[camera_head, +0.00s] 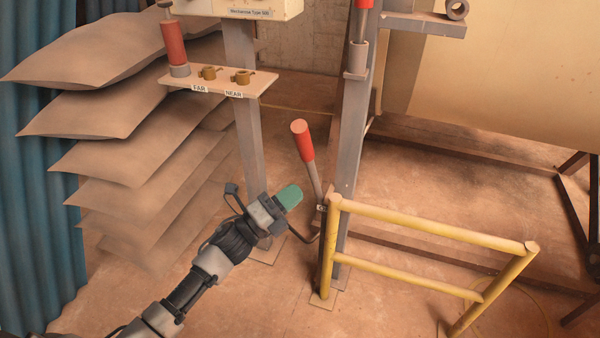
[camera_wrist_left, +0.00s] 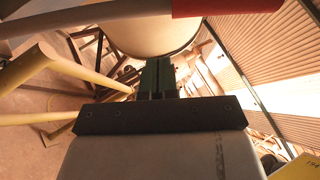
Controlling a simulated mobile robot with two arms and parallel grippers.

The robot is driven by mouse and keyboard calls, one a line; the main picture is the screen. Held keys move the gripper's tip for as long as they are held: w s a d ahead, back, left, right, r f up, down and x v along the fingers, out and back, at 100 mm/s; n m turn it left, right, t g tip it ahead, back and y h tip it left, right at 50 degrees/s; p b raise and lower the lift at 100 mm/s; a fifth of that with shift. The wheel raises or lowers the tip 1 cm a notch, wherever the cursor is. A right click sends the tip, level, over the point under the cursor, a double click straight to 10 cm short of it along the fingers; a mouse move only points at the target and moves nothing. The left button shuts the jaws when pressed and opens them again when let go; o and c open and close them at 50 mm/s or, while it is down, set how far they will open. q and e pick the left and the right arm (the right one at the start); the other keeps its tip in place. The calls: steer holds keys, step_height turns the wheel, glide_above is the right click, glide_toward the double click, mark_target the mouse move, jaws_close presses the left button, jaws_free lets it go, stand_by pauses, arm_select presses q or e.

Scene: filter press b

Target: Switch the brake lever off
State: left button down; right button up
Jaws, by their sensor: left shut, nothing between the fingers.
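A lever with a red grip (camera_head: 303,141) and a grey shaft stands at the middle of the head view. It is hinged low on a grey post beside the yellow rail and leans up and to the left; I take it as the brake lever. Its red grip also crosses the top of the left wrist view (camera_wrist_left: 228,6). My left gripper (camera_head: 290,196), with green fingers, is shut and empty. In the head view it is just below and left of the lever's shaft, with a visible gap. The fingers also show in the wrist view (camera_wrist_left: 157,77). My right gripper is not in view.
A yellow guard rail (camera_head: 430,228) stands right of the lever. A small shelf (camera_head: 225,84) marked FAR and NEAR holds another red handle (camera_head: 174,43). Stacked sacks (camera_head: 120,125) fill the left. A large cream tank (camera_head: 500,85) is behind. Floor shows left of the rail.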

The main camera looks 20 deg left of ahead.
arm_select(q)
steer(key=shift+w+d+r, duration=0.1)
steer(key=shift+w+r, duration=0.3)
steer(key=shift+w, duration=0.4)
steer(key=shift+w+r, duration=0.35)
steer(key=shift+w, duration=0.45)
steer(key=shift+w+d+r, duration=0.1)
steer(key=shift+w+r, duration=0.3)
steer(key=shift+w, duration=0.4)
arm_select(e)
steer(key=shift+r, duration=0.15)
arm_select(q)
steer(key=shift+r, duration=0.1)
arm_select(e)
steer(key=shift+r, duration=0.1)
